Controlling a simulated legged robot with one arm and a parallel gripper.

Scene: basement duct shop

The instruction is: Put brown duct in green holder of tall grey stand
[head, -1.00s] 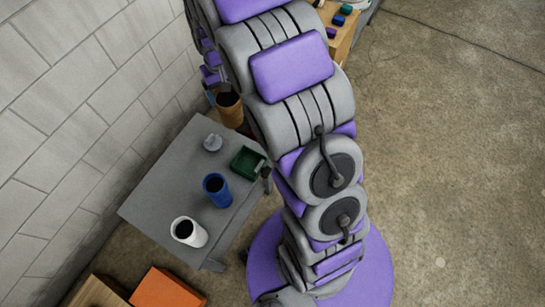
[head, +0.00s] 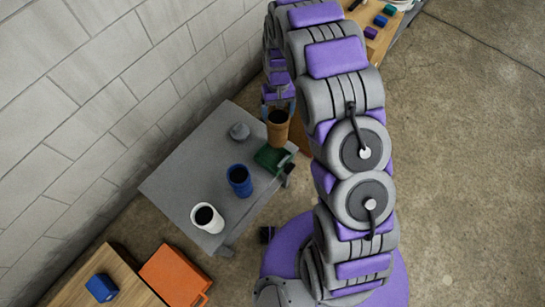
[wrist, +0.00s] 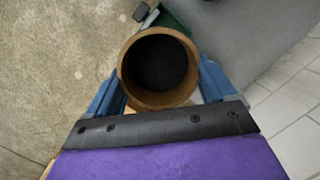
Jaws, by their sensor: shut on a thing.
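The brown duct (head: 277,133) is an open-topped tube, held roughly upright. My gripper (head: 279,104) is shut on it; in the wrist view its blue fingers (wrist: 160,80) lie on both sides of the brown duct (wrist: 128,88). The green holder (head: 268,158) sits at the right edge of the tall grey stand (head: 180,172). In the head view the duct's lower end overlaps the holder's far edge; I cannot tell the height gap. The green holder (wrist: 174,20) shows beyond the duct in the wrist view, partly hidden by it.
A block wall (head: 100,90) runs along the left. An orange crate (head: 172,275) and a wooden table with a blue block (head: 102,287) are at lower left.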

